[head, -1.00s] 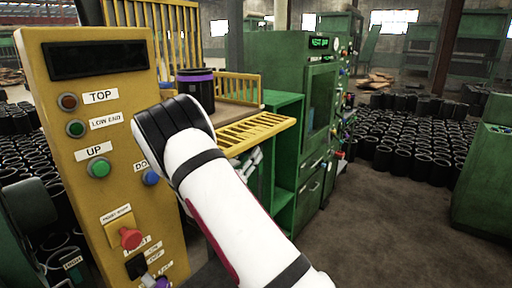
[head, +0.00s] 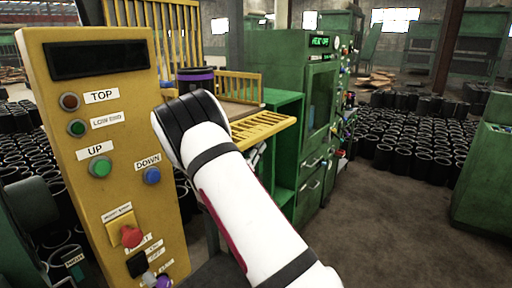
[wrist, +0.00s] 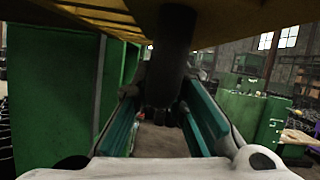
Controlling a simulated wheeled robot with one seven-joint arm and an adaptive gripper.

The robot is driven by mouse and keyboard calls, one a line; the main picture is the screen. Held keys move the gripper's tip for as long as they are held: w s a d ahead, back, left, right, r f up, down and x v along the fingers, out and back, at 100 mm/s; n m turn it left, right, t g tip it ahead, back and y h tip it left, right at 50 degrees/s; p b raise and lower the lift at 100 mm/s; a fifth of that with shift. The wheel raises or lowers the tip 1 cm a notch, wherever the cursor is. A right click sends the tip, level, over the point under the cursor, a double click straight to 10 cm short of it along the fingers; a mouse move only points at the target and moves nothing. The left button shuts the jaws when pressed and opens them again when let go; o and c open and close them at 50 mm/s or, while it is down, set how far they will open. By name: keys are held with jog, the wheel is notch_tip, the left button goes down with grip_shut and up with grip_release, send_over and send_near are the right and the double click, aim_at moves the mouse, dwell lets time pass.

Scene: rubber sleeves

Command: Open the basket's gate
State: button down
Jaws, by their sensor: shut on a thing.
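The yellow basket (head: 240,88) stands behind the control panel. Its slatted gate (head: 264,128) juts out nearly flat at the front, beside the green machine. My gripper (head: 257,156) is just under the gate's right part, mostly hidden by my arm. In the wrist view, the yellow underside (wrist: 230,18) spans the top. A dark, rounded part (wrist: 165,60) hangs from it between the two teal fingers of my gripper (wrist: 158,105). The fingers are shut on this part; the exact contact is too dark to see. A black sleeve with a purple band (head: 195,80) stands in the basket.
The yellow control panel (head: 110,215) with several buttons stands close at left. The green machine (head: 318,120) is directly right of the gate. Rows of black sleeves (head: 415,150) cover the floor at right. Open floor (head: 390,230) lies at front right.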

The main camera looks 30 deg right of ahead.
jog(key=shift+r, duration=0.1)
jog(key=shift+s+r+n+t+p, duration=0.3)
jog(key=shift+r+n+p, duration=0.35)
jog(key=shift+n+p, duration=0.25)
jog(key=shift+s+d+r+n+t+y+p, duration=0.15)
jog(key=shift+r+n+t+y+p, duration=0.2)
jog(key=shift+n, duration=0.25)
jog(key=c, duration=1.6)
grip_release()
jog(key=v, duration=1.2)
